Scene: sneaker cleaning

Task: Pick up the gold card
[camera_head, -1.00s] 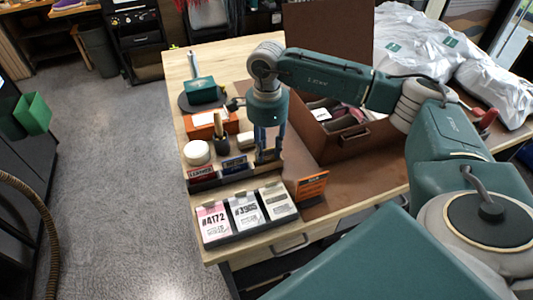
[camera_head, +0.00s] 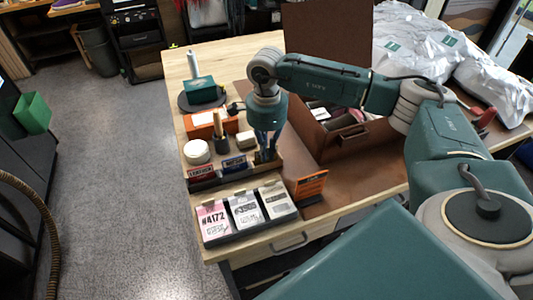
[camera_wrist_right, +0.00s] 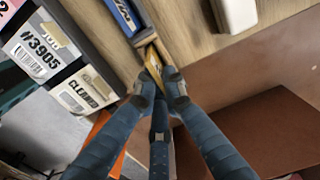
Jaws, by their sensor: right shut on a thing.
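The gold card (camera_wrist_right: 153,66) shows in the right wrist view, standing in the end of a dark card holder (camera_wrist_right: 143,36). My right gripper (camera_wrist_right: 160,88) has its blue fingers closed around the card's near end. The card's lower part is hidden by the holder and fingers. In the head view my right gripper (camera_head: 265,152) points down over the right end of the card holder, and the gold card cannot be made out there. My left gripper is not in view.
A blue card (camera_wrist_right: 124,14) stands in the holder beside the gold one. A tray of numbered tags (camera_head: 245,224) lies in front, and an orange sign (camera_head: 311,187) stands to the right. A brown box (camera_head: 345,138) is behind the arm.

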